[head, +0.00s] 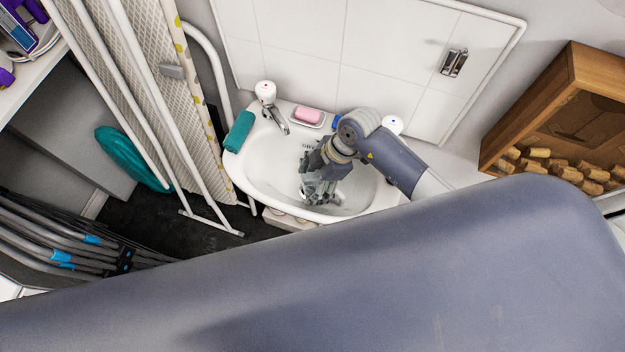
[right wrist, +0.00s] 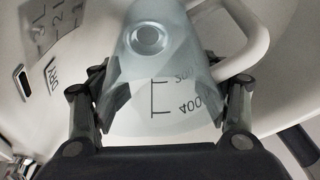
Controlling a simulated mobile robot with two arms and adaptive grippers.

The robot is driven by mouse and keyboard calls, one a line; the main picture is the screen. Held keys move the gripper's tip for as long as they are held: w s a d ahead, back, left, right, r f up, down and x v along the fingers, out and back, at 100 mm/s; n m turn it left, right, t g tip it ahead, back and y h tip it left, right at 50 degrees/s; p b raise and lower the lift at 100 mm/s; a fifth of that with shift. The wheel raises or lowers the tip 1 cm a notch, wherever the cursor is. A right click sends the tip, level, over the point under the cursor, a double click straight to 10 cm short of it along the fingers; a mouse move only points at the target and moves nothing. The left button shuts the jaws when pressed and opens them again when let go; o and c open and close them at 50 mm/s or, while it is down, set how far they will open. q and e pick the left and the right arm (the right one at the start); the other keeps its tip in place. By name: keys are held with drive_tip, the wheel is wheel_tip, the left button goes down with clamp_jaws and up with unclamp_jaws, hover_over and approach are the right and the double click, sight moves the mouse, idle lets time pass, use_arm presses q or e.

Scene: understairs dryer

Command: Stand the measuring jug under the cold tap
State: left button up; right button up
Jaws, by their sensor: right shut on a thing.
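My right gripper (head: 318,190) reaches down into the white basin (head: 262,170). In the right wrist view the right gripper (right wrist: 160,90) is shut on the clear measuring jug (right wrist: 150,75), with a finger on each side. The jug has dark scale marks, 400 among them, and a pale handle to the right. Its outline in the head view is hard to make out. The cold tap's white knob with a blue mark (head: 392,125) shows behind my right arm, which hides its spout. The red-marked tap (head: 267,93) stands at the basin's left back. My left gripper is out of view.
A pink soap (head: 308,115) lies in a dish on the back rim. A teal cloth or sponge (head: 239,131) is on the left rim. An ironing board (head: 155,85) leans at left. A wooden box of corks (head: 590,100) is at right. My own grey-blue body part fills the front.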

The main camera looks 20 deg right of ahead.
drive_tip(key=shift+f, duration=0.15)
drive_tip(key=shift+f, duration=0.15)
drive_tip(key=o, duration=1.2)
drive_tip(key=shift+o, duration=0.2)
drive_tip(key=v, duration=1.2)
drive_tip(key=shift+r, duration=0.3)
drive_tip(key=shift+a+f, duration=0.1)
